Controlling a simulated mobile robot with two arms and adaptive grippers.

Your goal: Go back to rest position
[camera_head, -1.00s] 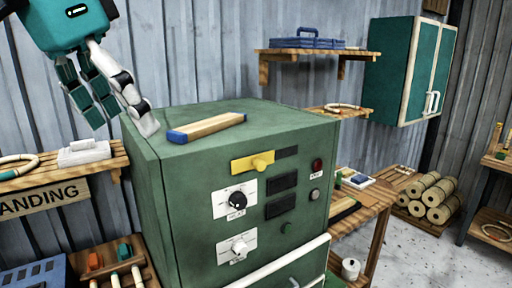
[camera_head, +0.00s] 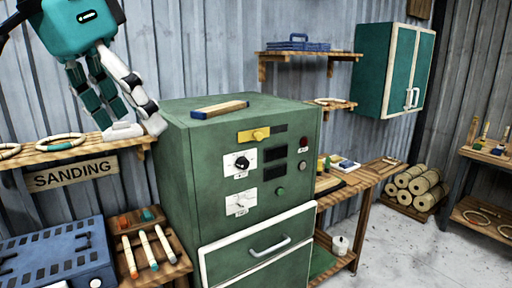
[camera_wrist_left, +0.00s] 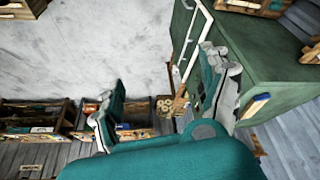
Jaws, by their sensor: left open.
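My left gripper (camera_head: 130,116) hangs fingers-down at the upper left of the head view, above the end of the sanding shelf and beside the green machine's top. Its fingers are spread and hold nothing. In the left wrist view its fingers (camera_wrist_left: 160,105) stand wide apart. The green machine (camera_head: 182,165) stands in the middle, with its dials facing front. A wooden block with a blue end (camera_head: 222,109) lies on its top, to the right of my left gripper and apart from it. My right gripper is not in view.
The sanding shelf (camera_head: 75,150) carries rattan rings and a pale block. Below are a blue slotted crate (camera_head: 60,262) and a wooden rack (camera_head: 150,250) of tools. A wooden workbench (camera_head: 365,178) and stacked rolls (camera_head: 418,188) stand right. The floor (camera_head: 405,255) at front right is clear.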

